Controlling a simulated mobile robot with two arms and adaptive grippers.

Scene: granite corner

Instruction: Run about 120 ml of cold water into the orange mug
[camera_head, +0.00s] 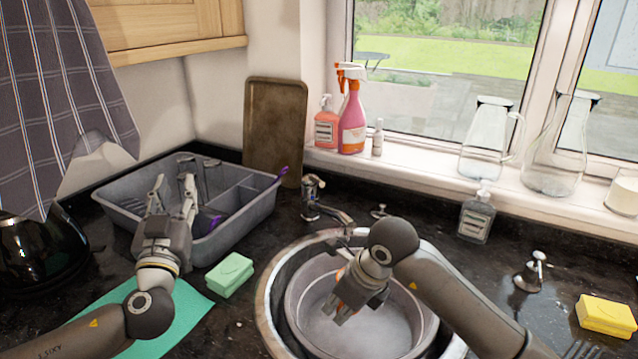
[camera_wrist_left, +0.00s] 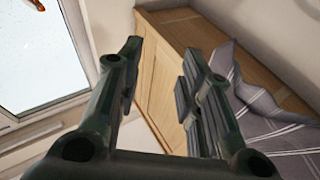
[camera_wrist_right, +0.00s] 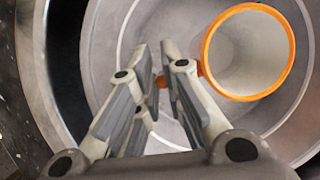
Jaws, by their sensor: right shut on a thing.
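The orange mug (camera_wrist_right: 248,52) shows in the right wrist view, its orange rim and pale inside facing that camera. I see no water in it. My right gripper (camera_wrist_right: 168,82) is shut on the mug's handle. In the head view this gripper (camera_head: 345,308) is over the round grey basin (camera_head: 408,330) in the sink, and it hides most of the mug. The metal tap (camera_head: 312,200) stands behind the sink; I see no water running. My left gripper (camera_head: 172,192) is open and empty, raised in front of the grey caddy. Its fingers are apart in the left wrist view (camera_wrist_left: 160,75).
A grey caddy (camera_head: 252,212) and a green sponge (camera_head: 230,274) are left of the sink. A soap bottle (camera_head: 476,218), a metal fitting (camera_head: 530,272) and a yellow sponge (camera_head: 606,315) are right of it. Spray bottles (camera_head: 352,122) and glass jugs (camera_head: 490,140) line the sill.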

